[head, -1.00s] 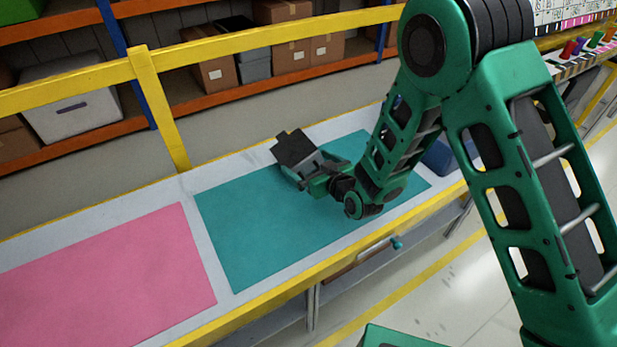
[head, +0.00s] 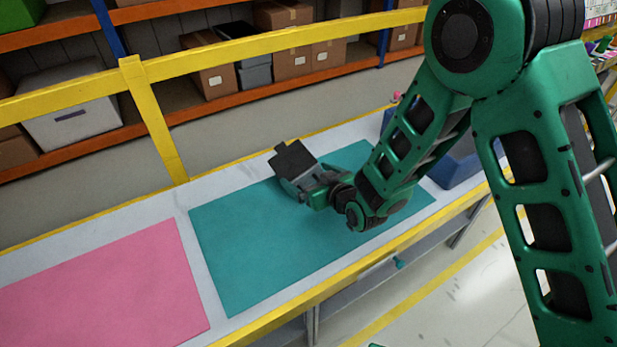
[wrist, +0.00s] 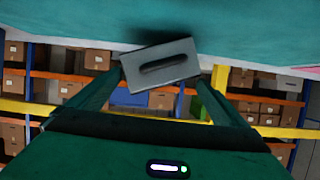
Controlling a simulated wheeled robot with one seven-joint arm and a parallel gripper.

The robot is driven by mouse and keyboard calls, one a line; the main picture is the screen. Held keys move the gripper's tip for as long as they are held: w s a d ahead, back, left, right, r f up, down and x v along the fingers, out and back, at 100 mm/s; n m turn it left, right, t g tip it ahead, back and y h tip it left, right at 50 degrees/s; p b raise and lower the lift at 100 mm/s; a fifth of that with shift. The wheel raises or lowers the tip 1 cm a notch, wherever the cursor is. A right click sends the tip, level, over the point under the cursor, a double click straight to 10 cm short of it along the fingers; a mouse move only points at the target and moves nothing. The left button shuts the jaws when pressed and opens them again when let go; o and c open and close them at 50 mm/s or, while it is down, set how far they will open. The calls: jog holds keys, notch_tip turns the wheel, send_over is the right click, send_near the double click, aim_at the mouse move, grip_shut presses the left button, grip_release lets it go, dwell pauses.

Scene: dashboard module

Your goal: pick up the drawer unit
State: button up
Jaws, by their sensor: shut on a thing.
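The drawer unit is a small dark grey box (head: 294,158) at the far edge of the teal mat in the head view. Its near side looks lighter grey. In the wrist view the drawer unit (wrist: 160,65) shows a grey face with a long dark slot, slightly tilted, between the fingers. My gripper (head: 298,181) is shut on it, with a green finger on each side in the wrist view (wrist: 162,80). The head view does not clearly show whether the unit is clear of the mat.
The teal mat (head: 260,250) and a pink mat (head: 100,285) lie bare on the pale bench. A blue bin (head: 455,170) stands right of the teal mat, partly behind my arm. A yellow rail (head: 230,53) runs behind the bench, before shelves of boxes.

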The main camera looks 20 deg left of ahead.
jog(key=s, duration=0.1)
jog(key=s+r, duration=0.1)
jog(key=s, duration=0.2)
jog(key=shift+a+r, duration=0.1)
jog(key=shift+r, duration=0.15)
grip_shut()
jog(key=s+a+r, duration=0.1)
jog(key=s+r, duration=0.4)
jog(key=s, duration=0.3)
jog(key=shift+s+a+r, duration=0.15)
jog(key=shift+a+r, duration=0.15)
jog(key=shift+r, duration=0.1)
jog(key=o, duration=1)
grip_release()
